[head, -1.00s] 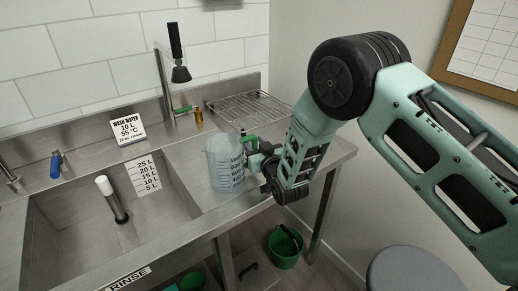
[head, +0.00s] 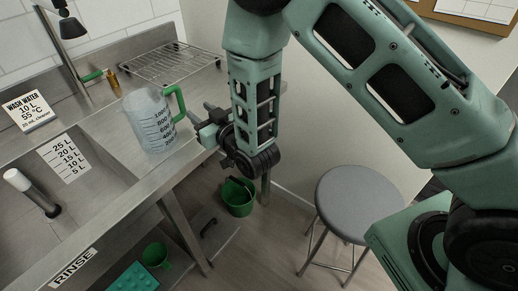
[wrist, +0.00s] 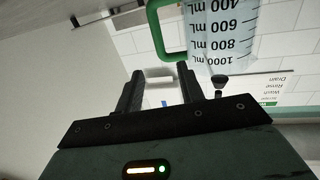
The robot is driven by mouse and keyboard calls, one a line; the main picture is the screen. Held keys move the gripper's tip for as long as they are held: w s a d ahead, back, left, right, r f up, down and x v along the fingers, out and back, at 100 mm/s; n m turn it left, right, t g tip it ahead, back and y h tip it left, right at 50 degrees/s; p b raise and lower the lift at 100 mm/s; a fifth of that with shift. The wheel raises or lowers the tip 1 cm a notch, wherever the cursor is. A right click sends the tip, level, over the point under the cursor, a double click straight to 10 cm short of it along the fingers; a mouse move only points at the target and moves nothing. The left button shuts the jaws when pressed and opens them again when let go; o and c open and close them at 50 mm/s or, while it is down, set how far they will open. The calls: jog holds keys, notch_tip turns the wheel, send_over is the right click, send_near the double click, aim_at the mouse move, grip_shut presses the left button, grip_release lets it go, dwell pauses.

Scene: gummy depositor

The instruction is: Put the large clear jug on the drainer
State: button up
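The large clear jug (head: 150,122) has mL markings and a green handle (head: 178,101). In the head view it stands on the steel counter to the right of the sink, its handle facing right. My gripper (head: 201,119) is just right of the jug, low beside the handle. In the wrist view my gripper (wrist: 158,80) has its two fingers apart with nothing between them. The handle (wrist: 158,30) and jug (wrist: 222,38) show beyond the fingertips, the jug off to the right. The drainer, a wire rack (head: 170,62), lies on the counter behind the jug and is empty.
The sink (head: 75,210) with a white-topped standpipe (head: 30,190) is at the left. A tap column and a wash-water sign (head: 30,110) stand behind. A green bucket (head: 237,197) and a grey stool (head: 360,200) are on the floor to the right.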

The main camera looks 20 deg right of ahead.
jog(key=s+a+r+n+g+h, duration=0.1)
jog(key=s+r+g, duration=0.1)
jog(key=s+g, duration=0.4)
jog(key=s+r+g+h, duration=0.1)
jog(key=s+r+g, duration=0.25)
jog(key=s, duration=0.45)
jog(key=s+d+r+n+g+h, duration=0.1)
jog(key=s+d+g+h, duration=0.1)
jog(key=s+d, duration=0.3)
jog(key=s+d+r+n+g+h, duration=0.1)
jog(key=s+d+g, duration=0.3)
jog(key=s, duration=0.9)
jog(key=shift+s+d+r+g+h, duration=0.4)
jog(key=shift+r+g+h, duration=0.1)
jog(key=shift+h, duration=0.2)
